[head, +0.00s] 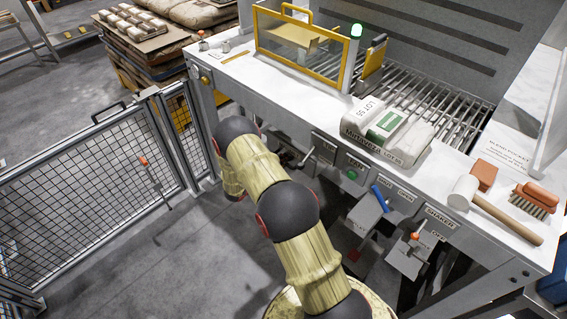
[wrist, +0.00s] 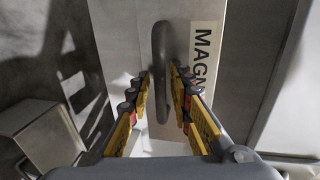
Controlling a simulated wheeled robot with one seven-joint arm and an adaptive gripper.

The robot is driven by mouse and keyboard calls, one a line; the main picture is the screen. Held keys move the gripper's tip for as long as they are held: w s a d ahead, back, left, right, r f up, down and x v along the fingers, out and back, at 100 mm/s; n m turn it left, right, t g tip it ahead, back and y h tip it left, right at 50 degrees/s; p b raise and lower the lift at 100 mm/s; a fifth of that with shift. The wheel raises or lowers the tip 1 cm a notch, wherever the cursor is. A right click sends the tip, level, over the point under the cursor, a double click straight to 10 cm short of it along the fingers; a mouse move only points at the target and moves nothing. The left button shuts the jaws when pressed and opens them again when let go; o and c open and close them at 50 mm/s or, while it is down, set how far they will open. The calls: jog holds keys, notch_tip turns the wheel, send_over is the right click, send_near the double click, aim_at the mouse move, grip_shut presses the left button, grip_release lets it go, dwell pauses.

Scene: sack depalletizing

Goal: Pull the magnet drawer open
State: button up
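The magnet drawer's pale front (wrist: 125,45) fills the middle of the wrist view, with a label starting "MAGN" (wrist: 203,50) on its right side. A dark upright bar handle (wrist: 160,50) stands on this front. My gripper (wrist: 161,85) has one yellow finger on each side of the handle. The fingers are apart, with narrow gaps to the bar, so it looks open around the handle. In the head view, a panel with a small label (head: 325,143) shows on the bench front near the end of my arm, which partly hides that area. The drawer appears shut.
Right along the bench front are a green button (head: 352,174), a blue-handled part (head: 380,198) and an orange-knobbed lever (head: 414,237).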

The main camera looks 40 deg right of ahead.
grip_shut()
dwell(0.6)
